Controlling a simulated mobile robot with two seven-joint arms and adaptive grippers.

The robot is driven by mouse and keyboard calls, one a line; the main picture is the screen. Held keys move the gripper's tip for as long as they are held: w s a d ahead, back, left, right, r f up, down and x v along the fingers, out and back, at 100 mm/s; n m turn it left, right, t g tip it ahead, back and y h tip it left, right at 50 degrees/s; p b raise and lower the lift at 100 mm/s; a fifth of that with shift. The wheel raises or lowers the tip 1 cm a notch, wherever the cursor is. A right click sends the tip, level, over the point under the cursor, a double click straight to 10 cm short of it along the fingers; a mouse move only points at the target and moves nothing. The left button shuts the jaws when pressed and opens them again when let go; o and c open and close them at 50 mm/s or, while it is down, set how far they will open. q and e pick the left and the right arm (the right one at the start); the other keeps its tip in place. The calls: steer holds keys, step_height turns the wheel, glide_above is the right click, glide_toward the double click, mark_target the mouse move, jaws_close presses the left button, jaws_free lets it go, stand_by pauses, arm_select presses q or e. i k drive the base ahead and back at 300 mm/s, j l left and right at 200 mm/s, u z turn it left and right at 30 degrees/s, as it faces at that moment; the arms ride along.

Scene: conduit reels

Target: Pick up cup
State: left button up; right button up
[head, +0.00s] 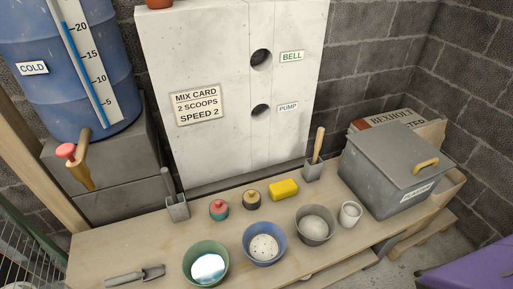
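A small whitish cup (342,220) stands upright on the wooden bench at the right, beside a grey bowl (316,238) and in front of the grey lidded box. Its dark inside shows only partly, so I cannot tell what it holds. Neither of my grippers is in the head view.
The bench (110,238) also holds a green bowl (189,275), a blue bowl (249,252), a trowel (135,276), a yellow sponge-like block (284,189) and two small knobbed pots. A grey lidded box (375,190) stands close behind the cup. A white panel (220,60) rises behind the bench.

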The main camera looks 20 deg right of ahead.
mark_target(351, 212)
steer(key=z, duration=1.6)
